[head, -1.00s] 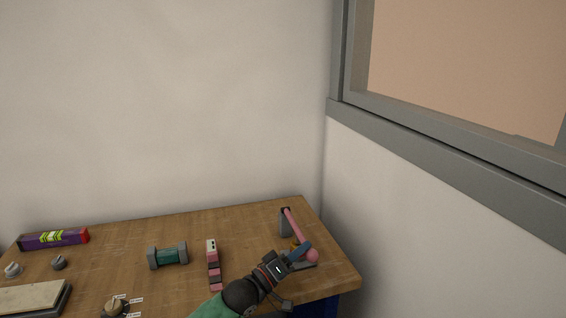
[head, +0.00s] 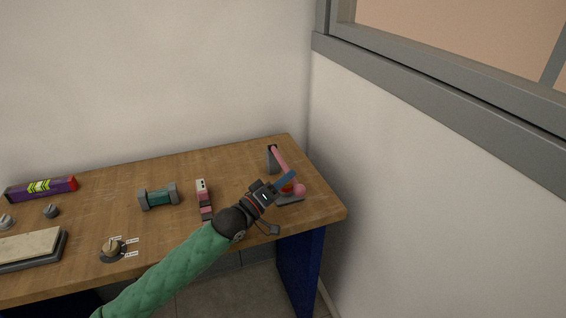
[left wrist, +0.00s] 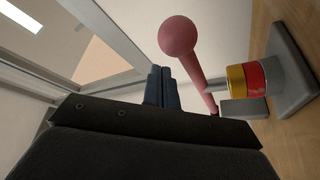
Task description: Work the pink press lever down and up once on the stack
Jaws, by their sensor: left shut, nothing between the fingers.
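The press stands at the right end of the table. Its pink lever (head: 281,159) slopes from a grey post (head: 271,160) down toward the front and ends in a pink ball (head: 299,190). In the left wrist view the ball (left wrist: 177,35) and lever (left wrist: 197,75) show close up. The stack has a yellow piece (left wrist: 236,77) and a red piece (left wrist: 254,76) above the grey base (left wrist: 292,72). My left gripper (head: 289,177) is shut and empty, its fingertips (left wrist: 162,88) beside the lever, on the side away from the table. I cannot tell whether they touch. My right gripper is not in view.
A wall stands behind; another is right of the table.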

